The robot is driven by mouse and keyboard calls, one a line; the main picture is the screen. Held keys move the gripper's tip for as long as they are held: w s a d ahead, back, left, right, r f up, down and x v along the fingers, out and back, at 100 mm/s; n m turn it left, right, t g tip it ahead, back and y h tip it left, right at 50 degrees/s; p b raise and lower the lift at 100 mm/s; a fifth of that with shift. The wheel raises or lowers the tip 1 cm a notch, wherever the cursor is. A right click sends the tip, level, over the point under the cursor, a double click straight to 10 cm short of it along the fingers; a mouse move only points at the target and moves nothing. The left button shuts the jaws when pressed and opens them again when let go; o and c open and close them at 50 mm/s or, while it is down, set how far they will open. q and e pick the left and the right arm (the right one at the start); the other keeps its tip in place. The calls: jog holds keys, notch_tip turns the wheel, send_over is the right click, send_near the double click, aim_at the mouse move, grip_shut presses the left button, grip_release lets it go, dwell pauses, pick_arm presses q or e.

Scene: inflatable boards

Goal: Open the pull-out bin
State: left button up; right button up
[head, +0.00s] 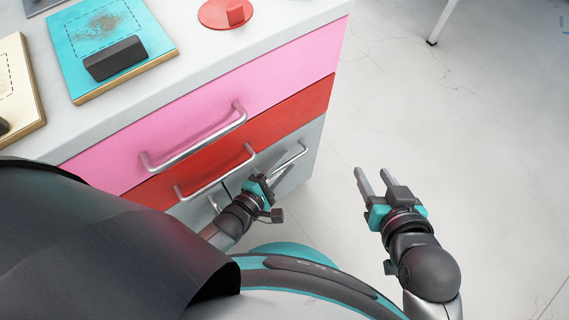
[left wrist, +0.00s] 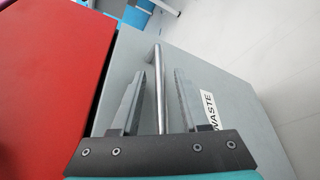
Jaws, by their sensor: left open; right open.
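The pull-out bin is the grey front (head: 308,160) at the lower right of the cabinet, below the red drawer. In the left wrist view its grey front (left wrist: 245,115) carries a white label reading "WASTE" (left wrist: 211,108). Its metal bar handle (head: 290,155) also shows in the left wrist view (left wrist: 159,85), lying between the two fingers. My left gripper (head: 282,172) is open at this handle, with a finger on each side; I cannot tell whether either finger touches it. My right gripper (head: 363,181) is open and empty over the floor.
Above the bin are a red drawer (head: 290,115) and a pink drawer (head: 290,70), both with protruding bar handles. The white countertop (head: 190,62) holds a turquoise board (head: 80,25) and a red disc (head: 212,13). The floor (head: 450,130) to the right is clear.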

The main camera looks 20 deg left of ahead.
pick_arm(q)
jog(key=shift+w, duration=0.1)
grip_shut()
dwell(0.4)
dwell(1.1)
